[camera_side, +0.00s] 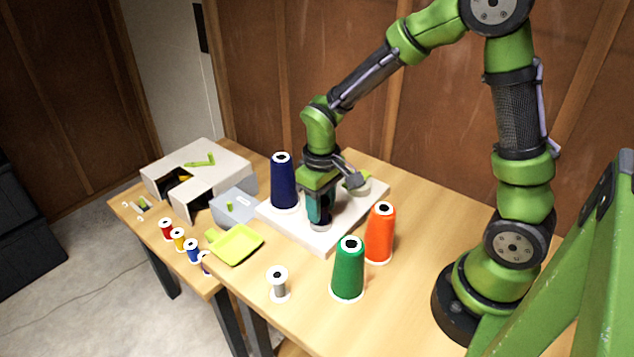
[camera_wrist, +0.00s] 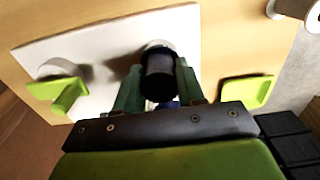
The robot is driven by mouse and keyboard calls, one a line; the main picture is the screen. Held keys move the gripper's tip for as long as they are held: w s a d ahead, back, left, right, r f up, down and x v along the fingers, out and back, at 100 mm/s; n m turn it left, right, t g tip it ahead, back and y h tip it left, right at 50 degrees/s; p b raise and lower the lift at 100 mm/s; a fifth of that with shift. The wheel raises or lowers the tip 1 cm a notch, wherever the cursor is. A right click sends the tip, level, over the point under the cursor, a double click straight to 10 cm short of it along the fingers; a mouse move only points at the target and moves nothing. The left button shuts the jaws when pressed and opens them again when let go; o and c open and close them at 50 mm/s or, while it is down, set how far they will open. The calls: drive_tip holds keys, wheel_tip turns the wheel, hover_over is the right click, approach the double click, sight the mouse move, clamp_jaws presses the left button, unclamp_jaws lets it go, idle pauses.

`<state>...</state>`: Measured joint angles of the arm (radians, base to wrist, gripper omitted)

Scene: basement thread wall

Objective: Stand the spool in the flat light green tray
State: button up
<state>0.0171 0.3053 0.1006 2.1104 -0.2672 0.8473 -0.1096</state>
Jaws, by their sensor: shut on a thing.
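My gripper (camera_side: 320,215) points down over the white board and is shut on a dark spool (camera_side: 320,224). In the wrist view the dark spool (camera_wrist: 158,76) sits between the two green fingers (camera_wrist: 160,88), with a pale rim at its far end. I cannot tell whether its lower end touches the board. The flat light green tray (camera_side: 236,245) lies empty on the table, left of and nearer the camera than the board in the side view. It shows in the wrist view (camera_wrist: 262,91) to the right of the gripper.
A tall navy cone (camera_side: 284,183) stands on the white board (camera_side: 310,238), close left of my gripper. Green (camera_side: 348,270) and orange (camera_side: 380,235) cones and a grey spool (camera_side: 278,286) stand in front. A grey box (camera_side: 234,206) and several small coloured spools (camera_side: 178,239) are left.

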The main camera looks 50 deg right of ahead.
drive_tip(key=shift+r, duration=2.55)
drive_tip(key=shift+a, duration=0.1)
drive_tip(key=shift+w+a+f, duration=0.8)
drive_tip(key=shift+w+a, duration=1.05)
drive_tip(key=shift+a, duration=0.55)
drive_tip(key=shift+w+a+f, duration=0.75)
drive_tip(key=shift+w+a, duration=1.15)
drive_tip(key=shift+a, duration=0.45)
drive_tip(key=shift+w+a+f, duration=0.8)
drive_tip(key=shift+w+a, duration=1.05)
drive_tip(key=shift+a, duration=0.55)
drive_tip(key=shift+f, duration=0.15)
drive_tip(key=shift+f, duration=1.6)
